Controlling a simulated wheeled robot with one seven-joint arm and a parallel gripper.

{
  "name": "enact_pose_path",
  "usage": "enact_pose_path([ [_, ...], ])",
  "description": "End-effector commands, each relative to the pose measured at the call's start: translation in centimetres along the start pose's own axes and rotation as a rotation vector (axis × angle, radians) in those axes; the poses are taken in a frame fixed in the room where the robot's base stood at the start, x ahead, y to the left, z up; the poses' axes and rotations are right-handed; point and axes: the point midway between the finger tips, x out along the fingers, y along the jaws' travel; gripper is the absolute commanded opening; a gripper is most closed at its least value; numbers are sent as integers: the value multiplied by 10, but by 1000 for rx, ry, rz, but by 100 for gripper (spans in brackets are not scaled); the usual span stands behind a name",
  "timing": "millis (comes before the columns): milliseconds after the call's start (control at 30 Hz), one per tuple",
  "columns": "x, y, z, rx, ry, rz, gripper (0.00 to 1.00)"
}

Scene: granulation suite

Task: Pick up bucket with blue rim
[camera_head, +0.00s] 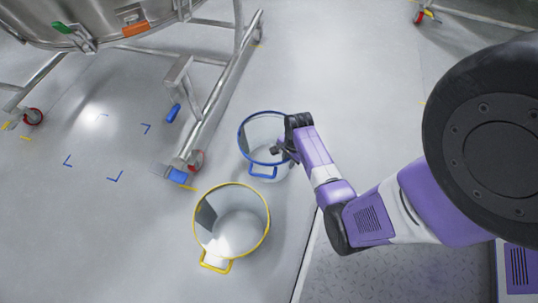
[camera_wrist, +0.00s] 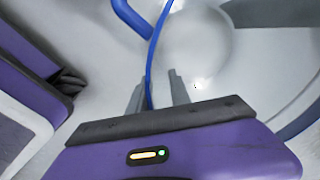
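The bucket with the blue rim (camera_head: 243,150) stands upright on the floor, open at the top, with a blue handle on its near side. My gripper (camera_head: 283,150) is at the right side of its rim. In the wrist view, the two grey fingers of my gripper (camera_wrist: 158,92) are apart. The blue rim (camera_wrist: 151,65) runs down between them, nearer the left finger, with a gap to the right finger. A blue handle shows at the top of that view. My wrist hides part of the bucket's right side in the head view.
A bucket with a yellow rim (camera_head: 232,250) stands just nearer, below the blue-rimmed one. A steel frame (camera_head: 222,92) on castors, bearing a large vessel (camera_head: 105,38), stands to the left. Blue corner marks lie on the floor there. The floor beyond the buckets is clear.

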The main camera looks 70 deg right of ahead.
Motion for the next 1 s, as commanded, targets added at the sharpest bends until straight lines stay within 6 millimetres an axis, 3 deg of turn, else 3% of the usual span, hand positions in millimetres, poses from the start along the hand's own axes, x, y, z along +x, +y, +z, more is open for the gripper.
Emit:
enact_pose_path([
  [33, 0, 0, 0, 0, 0, 0, 12],
  [100, 0, 0, 0, 0, 0, 0, 0],
  [1000, 0, 0, 0, -1, -1, 1, 0],
])
